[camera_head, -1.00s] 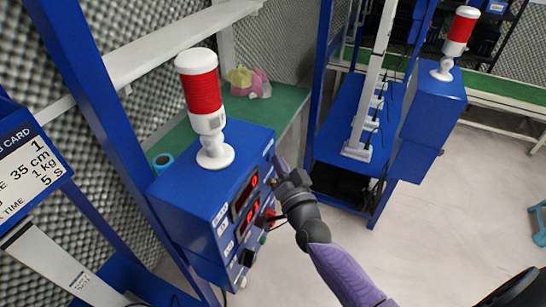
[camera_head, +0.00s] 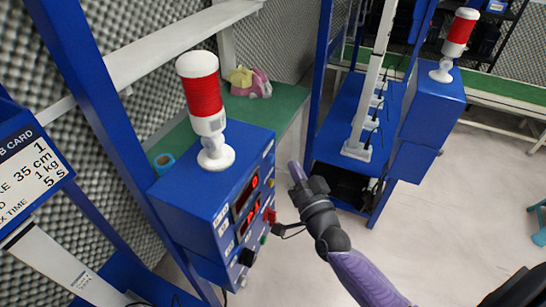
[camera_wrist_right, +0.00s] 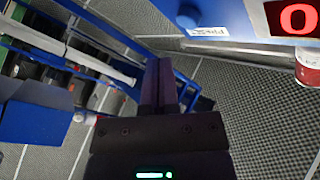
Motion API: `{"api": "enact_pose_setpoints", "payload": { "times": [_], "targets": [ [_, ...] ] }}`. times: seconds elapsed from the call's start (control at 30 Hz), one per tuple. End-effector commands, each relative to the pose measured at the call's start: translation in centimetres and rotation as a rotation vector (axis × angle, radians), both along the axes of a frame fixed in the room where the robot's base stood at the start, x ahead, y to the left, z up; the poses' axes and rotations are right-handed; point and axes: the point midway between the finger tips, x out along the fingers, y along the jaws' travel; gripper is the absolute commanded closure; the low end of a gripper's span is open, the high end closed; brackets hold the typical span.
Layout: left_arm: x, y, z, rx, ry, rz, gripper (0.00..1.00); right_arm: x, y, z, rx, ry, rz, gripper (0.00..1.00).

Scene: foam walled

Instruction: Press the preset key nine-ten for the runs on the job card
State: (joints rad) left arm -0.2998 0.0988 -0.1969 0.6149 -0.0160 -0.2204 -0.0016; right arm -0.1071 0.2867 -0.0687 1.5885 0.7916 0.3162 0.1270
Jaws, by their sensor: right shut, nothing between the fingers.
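The blue control box (camera_head: 205,195) stands at left centre with a red-and-white beacon on top. Its panel faces right and is seen steeply, with two red-lit displays (camera_head: 247,200), small labels and several knobs or keys. I cannot read which key is nine-ten. The job card (camera_head: 32,170) at the left edge is partly cut off; it shows 1, 35 cm, 1 kg and 5 s. My right gripper (camera_head: 297,173) is shut and empty, apart from the panel on its right. In the wrist view its fingers (camera_wrist_right: 160,85) are together below the panel label (camera_wrist_right: 208,32). My left gripper is not in view.
A second blue box (camera_head: 432,110) with a beacon stands at the back right. A blue upright frame (camera_head: 85,90) rises left of the control box. Pale floor is open at right.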

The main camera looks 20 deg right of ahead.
Motion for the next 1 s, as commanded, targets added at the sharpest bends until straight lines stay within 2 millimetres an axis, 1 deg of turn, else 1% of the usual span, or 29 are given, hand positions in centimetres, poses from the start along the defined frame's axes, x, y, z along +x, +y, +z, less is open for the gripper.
{"api": "enact_pose_setpoints", "payload": {
  "times": [0.2, 0.33, 0.73, 1.0],
  "targets": [
    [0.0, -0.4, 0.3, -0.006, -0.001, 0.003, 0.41, -1.7, -1.4, 0.0, -0.002, 0.002, 0.001, 1.00],
    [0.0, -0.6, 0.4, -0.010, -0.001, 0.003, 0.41, -2.2, -1.8, 0.0, 0.000, -0.001, 0.001, 1.00],
    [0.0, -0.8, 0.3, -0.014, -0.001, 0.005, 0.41, -2.3, -1.9, 0.0, 0.001, -0.001, 0.001, 1.00],
    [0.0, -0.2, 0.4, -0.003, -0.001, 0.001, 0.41, -2.3, -1.9, 0.0, 0.001, -0.001, 0.001, 1.00]
  ]
}}
